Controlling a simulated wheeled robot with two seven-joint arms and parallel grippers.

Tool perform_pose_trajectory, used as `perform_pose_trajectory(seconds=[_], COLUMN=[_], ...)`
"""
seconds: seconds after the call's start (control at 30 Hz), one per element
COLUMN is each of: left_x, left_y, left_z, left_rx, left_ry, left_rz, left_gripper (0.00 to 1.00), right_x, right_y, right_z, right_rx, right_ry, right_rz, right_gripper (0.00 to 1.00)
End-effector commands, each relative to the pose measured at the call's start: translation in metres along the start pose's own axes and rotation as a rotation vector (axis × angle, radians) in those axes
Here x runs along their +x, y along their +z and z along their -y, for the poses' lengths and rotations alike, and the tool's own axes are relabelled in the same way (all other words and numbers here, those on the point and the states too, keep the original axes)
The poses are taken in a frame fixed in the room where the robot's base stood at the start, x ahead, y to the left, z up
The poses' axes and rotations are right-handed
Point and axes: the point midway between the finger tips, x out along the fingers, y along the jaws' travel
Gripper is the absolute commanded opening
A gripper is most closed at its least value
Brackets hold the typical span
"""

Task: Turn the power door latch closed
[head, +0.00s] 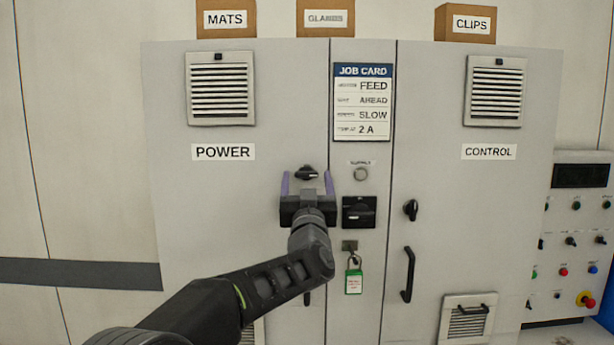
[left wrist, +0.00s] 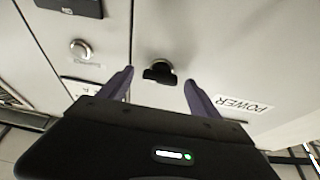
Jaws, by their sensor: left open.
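The power door (head: 205,230) is the grey panel with the POWER label, and it looks shut. Its black latch (head: 307,172) is near the door's right edge, with its knob lying roughly sideways. My left gripper (head: 307,180) is open, with its purple fingers to either side of the latch in the head view. In the left wrist view the latch (left wrist: 159,72) shows between and beyond the fingertips, apart from both. The door's handle is mostly hidden behind my left arm. My right gripper is not in view.
A middle panel carries a job card (head: 361,102), a black switch (head: 359,212) and a green padlock tag (head: 353,281). The control door (head: 475,215) has its own latch (head: 410,210) and handle (head: 407,275). A button console (head: 580,235) stands at the right.

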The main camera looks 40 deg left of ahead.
Motion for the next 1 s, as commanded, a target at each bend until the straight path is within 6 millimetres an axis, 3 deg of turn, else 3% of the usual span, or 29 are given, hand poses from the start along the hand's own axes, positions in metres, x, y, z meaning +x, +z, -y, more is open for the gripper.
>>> perform_pose_trajectory(seconds=[0.3,1.0], left_x=[0.0035,0.0033], left_y=[0.0003,0.0002], left_z=[0.0003,0.0002], left_rx=[-0.001,-0.001], left_ry=[0.0,0.0], left_rz=[0.0,0.0], left_gripper=[0.73,0.15], right_x=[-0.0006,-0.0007], right_y=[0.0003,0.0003], right_z=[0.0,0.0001], right_rx=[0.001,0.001], right_ry=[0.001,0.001], right_rz=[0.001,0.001], right_gripper=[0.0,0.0])
